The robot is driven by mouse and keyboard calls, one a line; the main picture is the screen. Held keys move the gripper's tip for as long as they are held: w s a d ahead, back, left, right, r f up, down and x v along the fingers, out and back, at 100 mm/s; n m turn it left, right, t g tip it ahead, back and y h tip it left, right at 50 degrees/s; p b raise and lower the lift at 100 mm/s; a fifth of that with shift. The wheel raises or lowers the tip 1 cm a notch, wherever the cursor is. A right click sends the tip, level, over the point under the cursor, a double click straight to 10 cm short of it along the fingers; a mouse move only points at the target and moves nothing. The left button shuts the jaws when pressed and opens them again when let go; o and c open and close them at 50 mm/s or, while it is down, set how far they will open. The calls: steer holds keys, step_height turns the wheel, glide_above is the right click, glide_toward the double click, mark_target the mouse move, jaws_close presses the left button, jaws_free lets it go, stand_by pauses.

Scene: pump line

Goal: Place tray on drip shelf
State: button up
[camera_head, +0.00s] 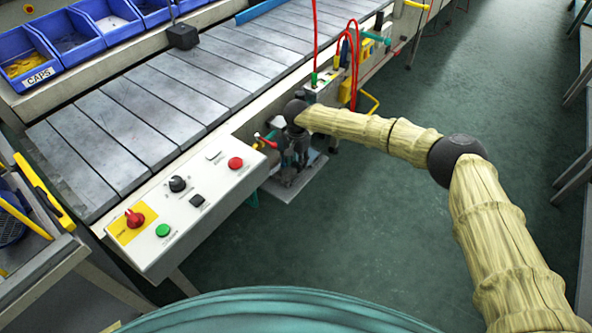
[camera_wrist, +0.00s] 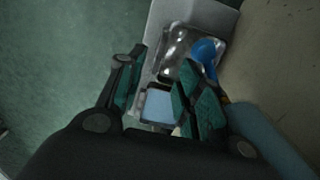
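The drip shelf looks to be the grey plate (camera_head: 302,184) jutting out low beside the conveyor's front. It also shows as a grey strip (camera_wrist: 188,14) in the wrist view. My gripper (camera_head: 293,158) is above this plate, close to the conveyor side. In the wrist view my gripper (camera_wrist: 160,80) has its two fingers apart. A shiny shallow piece (camera_wrist: 186,48), probably the tray, lies over the plate just beyond the fingertips. A pale blue square with a dark rim (camera_wrist: 159,105) shows between the fingers. I cannot tell whether it is part of the tray or gripped.
A control panel (camera_head: 190,205) with buttons stands left of my gripper. Red hoses (camera_head: 354,60) and a pump unit are behind it. A rounded blue part (camera_wrist: 206,50) and a blue pipe (camera_wrist: 262,135) are close by the right finger. The green floor (camera_head: 400,240) to the right is clear.

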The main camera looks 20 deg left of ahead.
steer(key=shift+r, duration=2.55)
